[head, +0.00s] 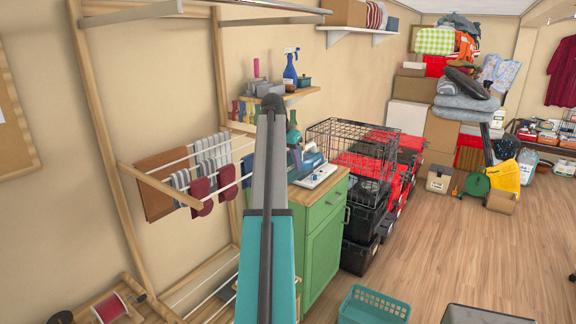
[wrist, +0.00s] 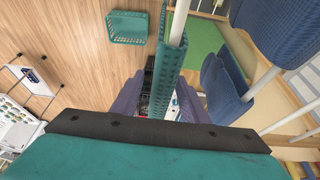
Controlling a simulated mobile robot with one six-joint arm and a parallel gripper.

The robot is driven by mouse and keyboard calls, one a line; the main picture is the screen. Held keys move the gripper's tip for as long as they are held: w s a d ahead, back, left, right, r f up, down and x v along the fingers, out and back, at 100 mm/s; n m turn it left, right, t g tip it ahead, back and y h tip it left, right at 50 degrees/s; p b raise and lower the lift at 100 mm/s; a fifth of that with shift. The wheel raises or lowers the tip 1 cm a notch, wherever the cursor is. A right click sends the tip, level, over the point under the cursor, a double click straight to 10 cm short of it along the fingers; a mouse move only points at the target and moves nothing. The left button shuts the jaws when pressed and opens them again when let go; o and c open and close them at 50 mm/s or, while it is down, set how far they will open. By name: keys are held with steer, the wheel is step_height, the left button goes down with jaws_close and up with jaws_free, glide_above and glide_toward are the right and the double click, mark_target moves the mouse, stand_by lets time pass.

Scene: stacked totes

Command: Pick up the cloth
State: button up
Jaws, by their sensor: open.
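In the head view my arm reaches up and away, and the tip of my gripper (head: 272,103) is in front of the wooden drying rack (head: 165,189). In the wrist view a narrow teal cloth (wrist: 171,75) hangs over a white rod straight ahead of my gripper (wrist: 158,105). Blue cloths (wrist: 228,88) hang to the right. In the head view my arm hides part of the rack.
A brown towel (head: 158,186), a grey striped towel (head: 213,160) and dark red socks (head: 201,195) hang on the rack. A green cabinet (head: 324,245) stands right of it, beside black and red crates (head: 368,212). A teal basket (head: 374,306) sits on the floor. Open floor lies right.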

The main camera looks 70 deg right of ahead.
steer(key=shift+d+f, duration=0.1)
steer(key=shift+f, duration=0.2)
steer(key=shift+f, duration=0.25)
stand_by(1.1)
jaws_close()
